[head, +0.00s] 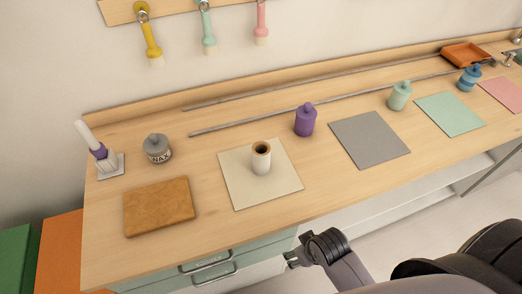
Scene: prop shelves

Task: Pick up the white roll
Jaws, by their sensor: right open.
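The white roll (261,160) stands upright on a cream square mat (236,188) in the middle of the wooden counter. Its top shows a brown rim with a dark hole. My right gripper (292,260) is open and empty at the lower middle of the head view, in front of the counter's front edge. It is well apart from the roll, lower in the picture and a little to the right. My left gripper is out of view.
A tan block (160,206), a grey-lidded jar (157,148) and a white candle-like stick in a holder (100,150) stand left. A purple jar (305,121) and a grey mat (368,140) lie right of the roll. Long metal rods (300,109) run behind. Drawer handles (208,278) protrude below.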

